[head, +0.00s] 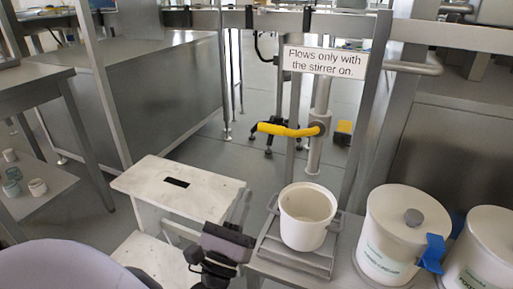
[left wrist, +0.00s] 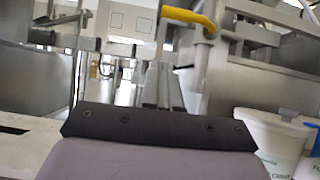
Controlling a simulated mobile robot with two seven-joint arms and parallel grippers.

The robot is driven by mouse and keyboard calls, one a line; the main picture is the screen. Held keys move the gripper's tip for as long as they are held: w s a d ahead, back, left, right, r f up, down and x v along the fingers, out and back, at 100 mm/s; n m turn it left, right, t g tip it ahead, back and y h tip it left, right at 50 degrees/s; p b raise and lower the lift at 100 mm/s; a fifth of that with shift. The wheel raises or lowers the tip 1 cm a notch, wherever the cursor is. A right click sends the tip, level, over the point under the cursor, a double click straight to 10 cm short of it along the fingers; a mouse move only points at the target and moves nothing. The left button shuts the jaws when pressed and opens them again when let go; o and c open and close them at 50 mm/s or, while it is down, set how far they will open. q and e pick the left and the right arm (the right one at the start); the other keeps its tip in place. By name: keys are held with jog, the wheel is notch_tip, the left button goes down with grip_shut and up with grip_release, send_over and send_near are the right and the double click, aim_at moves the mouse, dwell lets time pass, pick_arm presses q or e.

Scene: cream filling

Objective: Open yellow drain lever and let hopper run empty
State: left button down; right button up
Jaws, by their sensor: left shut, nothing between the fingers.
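The yellow drain lever (head: 288,129) sticks out to the left, about level, from a vertical steel pipe (head: 314,155). It also shows in the left wrist view (left wrist: 188,17), above and beyond the fingers. My left gripper (head: 240,205) is shut and empty, below and to the left of the lever and apart from it. Its fingers also show in the left wrist view (left wrist: 162,85). An open white bucket (head: 307,218) stands below the pipe's lower end. It looks empty, though part of its inside is hidden. I cannot make out the hopper. My right gripper is out of view.
A sign (head: 325,62) above the lever reads "Flows only with the stirrer on." The bucket stands on a steel platform (head: 290,262). Lidded white tubs (head: 403,234) stand to its right. A white step stool (head: 150,184) is at left. Steel posts frame the pipe.

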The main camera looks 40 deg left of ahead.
pick_arm(q)
jog(key=w+a+r+p, duration=0.1)
jog(key=w+r, duration=0.6)
jog(key=r, duration=0.1)
jog(key=shift+w+a+r, duration=0.15)
jog(key=shift+a+r, duration=0.05)
jog(key=shift+a, duration=0.2)
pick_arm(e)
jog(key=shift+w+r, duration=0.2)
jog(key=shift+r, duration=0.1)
pick_arm(q)
jog(key=shift+r+p, duration=0.1)
jog(key=shift+p, duration=0.2)
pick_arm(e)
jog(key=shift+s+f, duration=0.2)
